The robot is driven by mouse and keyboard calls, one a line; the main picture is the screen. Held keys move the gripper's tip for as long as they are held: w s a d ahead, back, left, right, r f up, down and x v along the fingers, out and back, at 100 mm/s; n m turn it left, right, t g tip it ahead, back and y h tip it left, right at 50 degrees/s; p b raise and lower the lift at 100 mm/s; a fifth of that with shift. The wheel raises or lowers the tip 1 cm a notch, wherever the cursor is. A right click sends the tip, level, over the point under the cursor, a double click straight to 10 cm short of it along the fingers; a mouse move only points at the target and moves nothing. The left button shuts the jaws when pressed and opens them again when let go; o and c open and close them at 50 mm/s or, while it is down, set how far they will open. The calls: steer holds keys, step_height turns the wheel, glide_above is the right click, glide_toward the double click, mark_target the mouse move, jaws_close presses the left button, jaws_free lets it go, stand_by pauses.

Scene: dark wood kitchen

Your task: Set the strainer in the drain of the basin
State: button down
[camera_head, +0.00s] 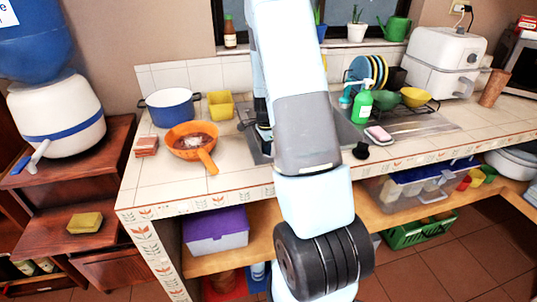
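The metal sink (418,128) is set into the tiled counter, with its ribbed drainboard showing on the right. My arm covers most of the basin, and its drain is hidden. A small black round piece (361,151) lies at the front edge of the sink, just right of my arm; it may be the strainer, but it is too small to be sure. My arm reaches over the counter from the front. A dark part of my gripper (263,131) shows at the arm's left side, over the left of the sink; its fingertips and anything between them are hidden.
An orange pan (192,141), a blue pot (169,107) and a yellow container (220,105) stand left of the sink. A green soap bottle (362,106), a pink sponge (378,134) and a dish rack (410,106) with bowls crowd the right.

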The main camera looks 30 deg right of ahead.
step_height(320, 180, up, 14)
steer(key=shift+r, duration=0.25)
stand_by(0.5)
steer(key=shift+s+a+r, duration=0.1)
steer(key=s+a+r+n+t, duration=0.2)
steer(key=s+a+r+n, duration=0.4)
steer(key=r, duration=0.4)
steer(key=s+a+r+n+t, duration=0.1)
steer(key=s+a+r+n, duration=0.4)
steer(key=s, duration=0.4)
steer(key=s+a+r+n+t, duration=0.2)
steer(key=s+a+r+n, duration=0.3)
steer(key=s+n, duration=0.3)
steer(key=shift+s+a+n+t, duration=0.3)
steer(key=shift+s+a, duration=0.45)
steer(key=shift+s, duration=0.45)
steer(key=c, duration=1.8)
jaws_free()
